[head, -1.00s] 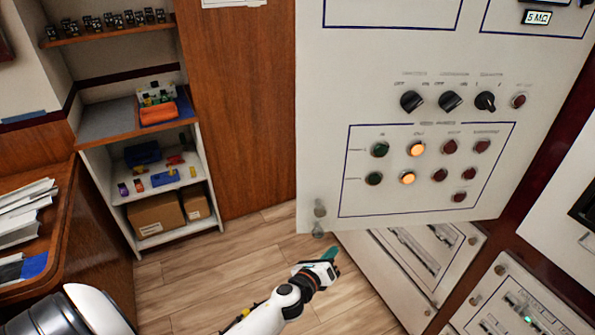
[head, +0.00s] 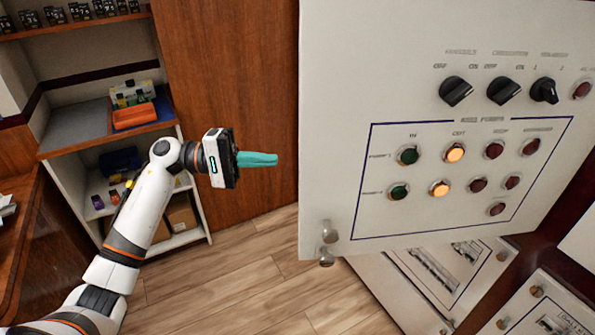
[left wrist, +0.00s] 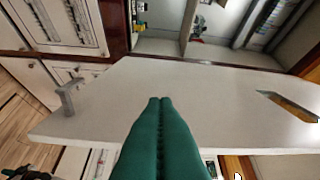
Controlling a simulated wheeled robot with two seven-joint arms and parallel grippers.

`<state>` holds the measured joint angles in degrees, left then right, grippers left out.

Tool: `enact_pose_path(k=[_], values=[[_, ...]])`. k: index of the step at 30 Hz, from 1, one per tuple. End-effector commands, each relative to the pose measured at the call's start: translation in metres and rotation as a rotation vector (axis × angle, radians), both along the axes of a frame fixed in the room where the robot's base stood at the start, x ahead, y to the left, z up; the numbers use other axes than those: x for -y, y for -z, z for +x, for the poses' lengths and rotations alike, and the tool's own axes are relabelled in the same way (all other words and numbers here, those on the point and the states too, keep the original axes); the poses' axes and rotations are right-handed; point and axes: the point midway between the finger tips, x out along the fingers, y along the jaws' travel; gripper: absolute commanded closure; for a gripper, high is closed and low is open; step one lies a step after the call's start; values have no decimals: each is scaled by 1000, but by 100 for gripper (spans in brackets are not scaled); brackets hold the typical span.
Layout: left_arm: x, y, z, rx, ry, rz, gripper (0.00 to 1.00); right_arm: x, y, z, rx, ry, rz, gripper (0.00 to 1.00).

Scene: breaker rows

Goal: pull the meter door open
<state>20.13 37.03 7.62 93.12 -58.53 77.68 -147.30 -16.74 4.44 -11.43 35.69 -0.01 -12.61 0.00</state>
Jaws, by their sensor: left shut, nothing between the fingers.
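The meter door (head: 340,90) is a white panel with black knobs and lit and unlit buttons. It stands swung out from the cabinet. A metal latch (head: 327,240) is at its lower left corner. My left gripper (head: 277,160) is shut and empty, its green fingers pointing right toward the door's free edge with a small gap in the picture. The left wrist view shows the shut fingertips (left wrist: 160,99) in front of the door's plain face (left wrist: 110,95), with a metal handle-like latch (left wrist: 68,97) and a cutout (left wrist: 290,106). I cannot tell whether they touch. My right gripper is not in view.
A shelf unit (head: 75,150) with an orange bin (head: 134,116) stands behind my left arm, beside a wooden wall panel (head: 235,70). Lower cabinet panels (head: 440,275) are under the door. The wooden floor (head: 240,280) is clear. The open cabinet interior (left wrist: 220,28) shows in the left wrist view.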

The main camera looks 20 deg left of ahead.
Motion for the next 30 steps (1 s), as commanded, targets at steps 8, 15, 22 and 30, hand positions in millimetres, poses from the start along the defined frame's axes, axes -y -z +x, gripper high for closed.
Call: enact_pose_path(k=[8, 15, 22, 30], values=[[17, -8, -2, 83, 28, 66, 100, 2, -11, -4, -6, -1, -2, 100], [65, -12, 11, 80, 29, 61, 100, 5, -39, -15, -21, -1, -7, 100], [103, -10, 11, 77, 26, 62, 100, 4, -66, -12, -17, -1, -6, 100], [115, -6, -11, 79, 25, 64, 100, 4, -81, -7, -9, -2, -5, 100]])
